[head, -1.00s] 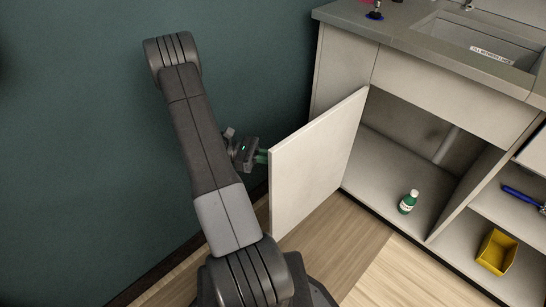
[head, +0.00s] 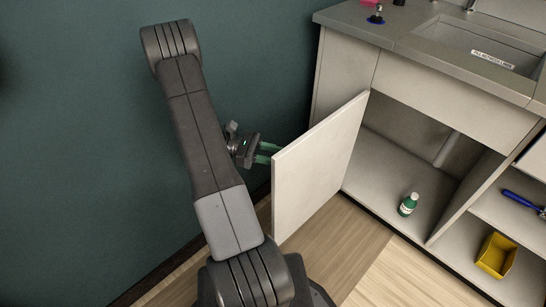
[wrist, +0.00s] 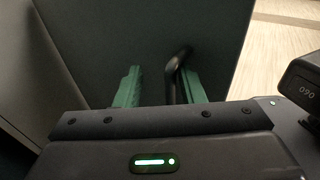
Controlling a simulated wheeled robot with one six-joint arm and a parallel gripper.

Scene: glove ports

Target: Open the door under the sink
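The door under the sink (head: 318,165) is a pale panel swung wide open, its hinge side at the cabinet and its free edge toward me. In the wrist view the door's shaded outer face (wrist: 150,35) fills the middle. A dark bar handle (wrist: 175,68) stands out from it. My gripper (head: 268,153) is at the door's outer face, near the free edge. Its green fingers are spread apart in the wrist view (wrist: 160,88). The handle lies between them, nearer the right finger; I cannot tell whether it touches. The handle is hidden in the head view.
The open cabinet (head: 385,190) holds a green bottle (head: 408,204) on its floor. A yellow bin (head: 496,255) and a blue-handled tool (head: 522,199) sit on shelves to the right. The sink (head: 475,45) is above. A green wall (head: 80,130) stands behind my arm. Floor is clear before the cabinet.

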